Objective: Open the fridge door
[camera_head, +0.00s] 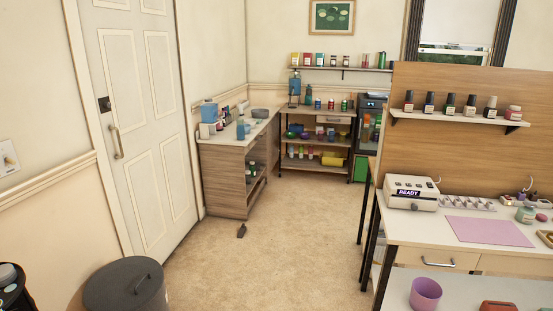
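A narrow dark-framed unit (361,138) stands against the far wall, beside the low shelf unit. It looks like a small glass-front fridge with coloured items showing inside, and its front appears closed. Its right side is hidden behind the wooden partition, and I cannot make out a handle. It is far across the room from me. Neither of my grippers is in view.
A white door (145,120) with a handle is on the left wall. A lidded grey bin (125,287) stands near at lower left.

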